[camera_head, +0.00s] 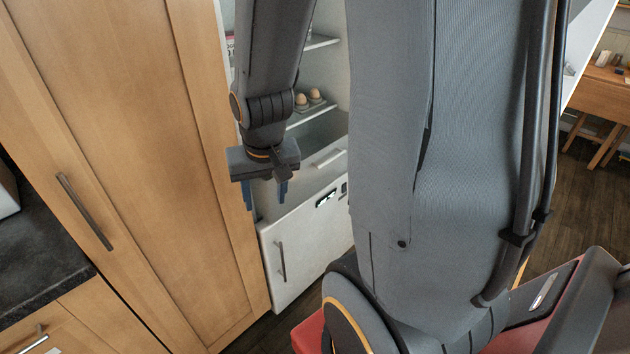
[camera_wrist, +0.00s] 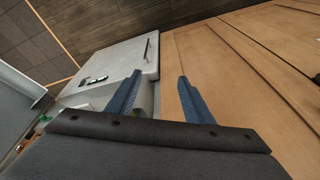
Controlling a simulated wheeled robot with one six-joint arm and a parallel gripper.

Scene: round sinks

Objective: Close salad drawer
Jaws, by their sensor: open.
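The salad drawer (camera_head: 306,184) is the pale grey front with a short bar handle (camera_head: 328,158), low in the open fridge, under the shelf with eggs. A grey hollow shows behind its top edge, and it looks partly pulled out; how far I cannot tell. My gripper (camera_head: 265,194) hangs with its blue fingers pointing down, left of the drawer front, apart from the handle. In the wrist view my gripper (camera_wrist: 159,80) has its two blue fingers spread with nothing between them. My wrist and arm hide part of the fridge.
A white lower door (camera_head: 308,250) with a vertical handle is shut below the drawer; it also shows in the wrist view (camera_wrist: 115,65). A tall wooden cabinet (camera_head: 120,150) stands close left. Eggs (camera_head: 308,98) sit on a shelf above. A wooden table (camera_head: 603,88) stands far right.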

